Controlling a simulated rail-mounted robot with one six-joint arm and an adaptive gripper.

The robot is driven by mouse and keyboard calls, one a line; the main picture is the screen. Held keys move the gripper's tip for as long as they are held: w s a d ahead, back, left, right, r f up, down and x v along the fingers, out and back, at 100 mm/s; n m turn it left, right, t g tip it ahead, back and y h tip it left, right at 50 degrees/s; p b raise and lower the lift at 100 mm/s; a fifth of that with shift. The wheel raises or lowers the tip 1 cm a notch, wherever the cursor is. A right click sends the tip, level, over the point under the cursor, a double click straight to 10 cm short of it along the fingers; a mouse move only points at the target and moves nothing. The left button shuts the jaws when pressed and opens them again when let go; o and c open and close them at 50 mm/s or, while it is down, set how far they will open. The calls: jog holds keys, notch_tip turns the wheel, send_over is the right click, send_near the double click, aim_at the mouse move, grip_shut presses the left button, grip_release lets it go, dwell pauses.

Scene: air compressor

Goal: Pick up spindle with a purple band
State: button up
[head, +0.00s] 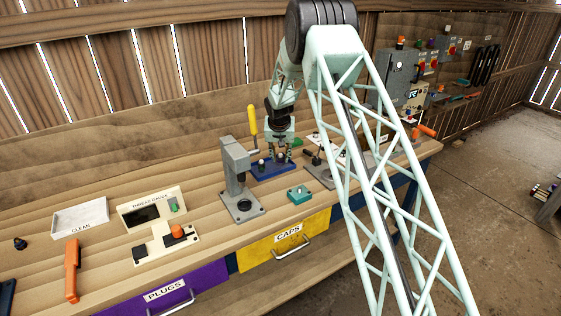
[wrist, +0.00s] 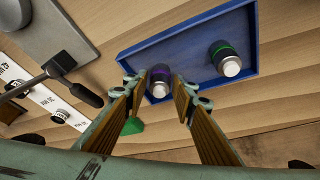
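The spindle with a purple band (wrist: 161,76) has a dark body and a silver top. In the wrist view it shows between the two fingertips of my gripper (wrist: 158,88), at the left part of a blue tray (wrist: 188,38). The fingers are apart, one on each side of it; contact is not clear. A similar spindle with a green band (wrist: 224,55) stands at the right in the same tray. In the head view my gripper (head: 281,152) points down over the blue tray (head: 274,172) on the bench; the bands are too small to read there.
A grey press-like stand (head: 238,180) is left of the tray, and a teal block (head: 299,194) in front. A yellow-handled tool (head: 253,125) stands behind. In the wrist view a dark-handled tool (wrist: 70,75) and a green object (wrist: 132,126) lie left of the tray.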

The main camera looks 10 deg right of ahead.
jog(key=shift+w+f, duration=0.2)
jog(key=shift+f, duration=0.3)
jog(key=shift+c, duration=0.9)
jog(key=c, duration=0.5)
